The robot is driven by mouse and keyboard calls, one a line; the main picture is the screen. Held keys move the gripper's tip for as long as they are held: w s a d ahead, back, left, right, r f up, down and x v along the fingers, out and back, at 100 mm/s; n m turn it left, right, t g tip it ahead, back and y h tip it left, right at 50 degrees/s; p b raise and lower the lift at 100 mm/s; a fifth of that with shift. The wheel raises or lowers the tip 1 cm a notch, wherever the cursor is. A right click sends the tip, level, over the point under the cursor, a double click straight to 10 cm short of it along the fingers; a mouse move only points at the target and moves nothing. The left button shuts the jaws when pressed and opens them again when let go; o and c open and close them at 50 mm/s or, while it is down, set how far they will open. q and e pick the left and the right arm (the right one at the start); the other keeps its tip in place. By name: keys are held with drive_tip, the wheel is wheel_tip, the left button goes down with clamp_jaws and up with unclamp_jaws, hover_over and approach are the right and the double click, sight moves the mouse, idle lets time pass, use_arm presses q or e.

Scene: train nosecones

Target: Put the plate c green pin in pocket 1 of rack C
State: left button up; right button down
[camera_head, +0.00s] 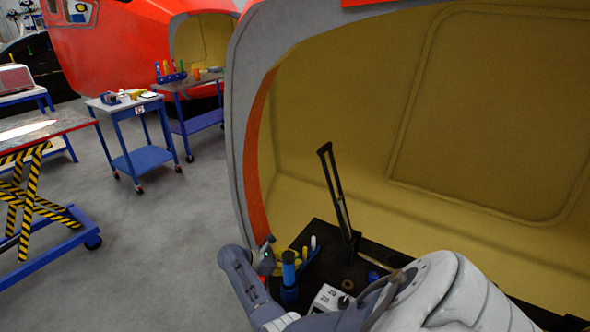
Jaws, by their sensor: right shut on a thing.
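My right gripper (266,256) is at the lower middle, beside the left edge of the dark work surface (321,268) in the yellow-lined shell. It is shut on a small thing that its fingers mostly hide. A hint of green shows there, too small to identify surely as the plate c green pin. Just right of it are a blue upright piece (289,270), yellow pieces (303,255) and a white piece (313,243). I cannot tell which holder is rack C or see pocket 1. My left gripper is not in view.
A black upright bar (335,190) rises from the work surface. A white box with dark markings (328,298) stands in front, partly behind my arm. The shell's grey and orange rim (250,150) borders the left. Carts (145,155) stand far off; the floor between is clear.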

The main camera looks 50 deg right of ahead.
drive_tip(key=shift+f, duration=0.15)
drive_tip(key=c, duration=1.8)
unclamp_jaws()
drive_tip(key=shift+o, duration=0.2)
